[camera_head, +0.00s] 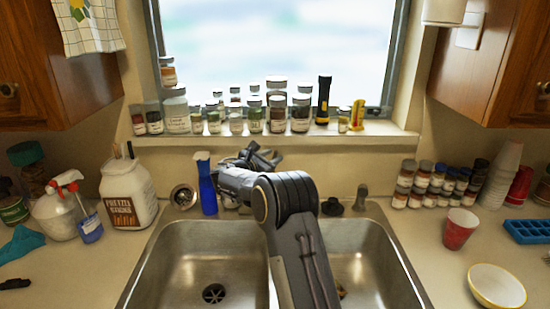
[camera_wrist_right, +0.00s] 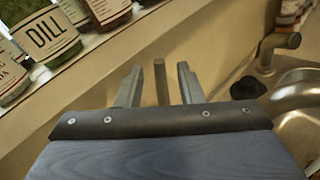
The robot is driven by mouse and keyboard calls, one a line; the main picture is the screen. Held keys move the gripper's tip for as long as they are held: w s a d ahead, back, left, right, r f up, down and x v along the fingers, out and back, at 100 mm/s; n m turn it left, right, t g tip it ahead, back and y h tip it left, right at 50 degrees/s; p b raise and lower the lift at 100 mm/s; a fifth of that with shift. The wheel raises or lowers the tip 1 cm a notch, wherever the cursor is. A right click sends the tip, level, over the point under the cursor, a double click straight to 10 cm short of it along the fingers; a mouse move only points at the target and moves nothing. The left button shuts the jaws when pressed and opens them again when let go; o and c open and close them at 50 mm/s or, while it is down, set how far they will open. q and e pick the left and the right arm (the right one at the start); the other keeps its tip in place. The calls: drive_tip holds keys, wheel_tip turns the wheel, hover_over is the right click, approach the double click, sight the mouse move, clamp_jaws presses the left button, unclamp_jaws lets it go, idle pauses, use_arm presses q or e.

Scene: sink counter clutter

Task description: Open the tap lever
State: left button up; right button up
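My right gripper (camera_head: 262,157) is at the back of the sink, in front of the wall below the window sill. In the right wrist view its two fingers (camera_wrist_right: 159,86) are apart. A narrow upright grey-brown bar, which looks like the tap lever (camera_wrist_right: 160,80), stands between them with a gap on each side. In the head view my right arm hides most of the tap. My left gripper is not in view.
A blue spray bottle (camera_head: 207,188) stands just left of my right gripper. Jars (camera_head: 254,118) crowd the sill above. A black stopper (camera_head: 332,207) and a small metal fixture (camera_head: 361,197) are behind the right basin. The left basin (camera_head: 210,262) is largely clear.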

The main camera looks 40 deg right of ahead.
drive_tip(key=shift+b+v, duration=0.6)
drive_tip(key=shift+v, duration=2.15)
